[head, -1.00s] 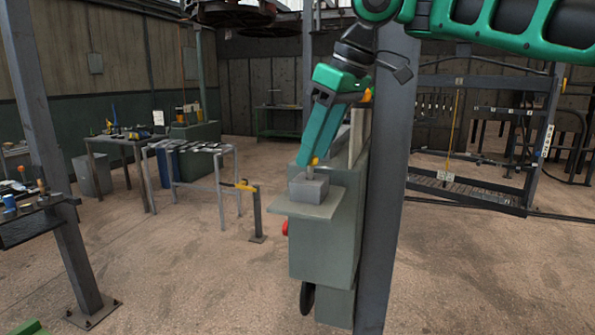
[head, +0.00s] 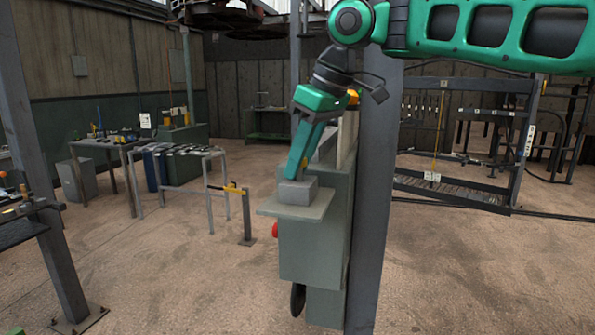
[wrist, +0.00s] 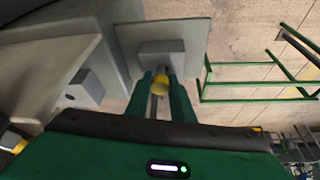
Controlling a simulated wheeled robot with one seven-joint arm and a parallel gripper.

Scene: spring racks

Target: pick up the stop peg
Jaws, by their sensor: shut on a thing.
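The stop peg (wrist: 160,88) shows in the wrist view as a yellow-headed pin between my two green fingers. My gripper (wrist: 160,77) is shut on it. In the head view my gripper (head: 291,178) points down at a small grey block (head: 299,192) on a flat grey shelf (head: 318,211). The fingertips are close to the top of the block. The block also shows in the wrist view (wrist: 160,47), just beyond the fingertips. The peg's lower end is hidden, so I cannot tell whether it still sits in the block.
The shelf juts from a grey-green cabinet (head: 315,245) beside a steel post (head: 373,210). A red knob (head: 275,230) is on the cabinet's left side. Open floor lies in front.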

